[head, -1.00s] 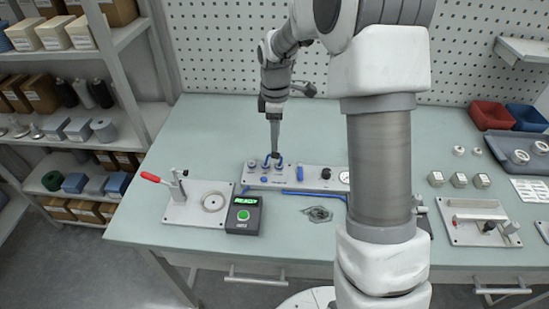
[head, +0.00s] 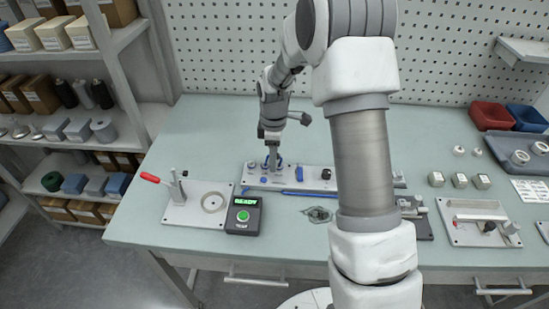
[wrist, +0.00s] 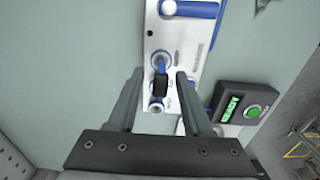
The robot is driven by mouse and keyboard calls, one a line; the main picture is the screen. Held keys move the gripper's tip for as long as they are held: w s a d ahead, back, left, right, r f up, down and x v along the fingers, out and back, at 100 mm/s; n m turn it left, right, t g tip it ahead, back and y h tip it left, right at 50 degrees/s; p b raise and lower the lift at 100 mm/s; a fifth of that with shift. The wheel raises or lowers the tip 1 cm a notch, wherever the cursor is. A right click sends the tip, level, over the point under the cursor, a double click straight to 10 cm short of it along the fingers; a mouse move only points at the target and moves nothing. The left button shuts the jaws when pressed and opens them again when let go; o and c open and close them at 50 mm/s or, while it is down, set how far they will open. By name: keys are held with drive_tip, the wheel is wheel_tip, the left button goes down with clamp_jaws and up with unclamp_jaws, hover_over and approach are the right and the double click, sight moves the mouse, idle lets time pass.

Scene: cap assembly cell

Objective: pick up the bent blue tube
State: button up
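The bent blue tube (wrist: 161,67) stands in the grey-and-white fittings panel, with a black section (wrist: 160,88) along it. In the wrist view it runs between two round fittings. In the head view the panel (head: 317,178) lies mid-table, and the tube is largely hidden behind my gripper (head: 272,164). In the wrist view my gripper (wrist: 160,76) is open, with one finger on each side of the tube and visible gaps to both. I cannot tell how far the fingertips are above the panel.
A control box (head: 243,215) with a green READY display stands close at the front left. A blue lever (head: 299,173) rises from the panel. The table behind is clear.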

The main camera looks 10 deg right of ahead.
clamp_jaws()
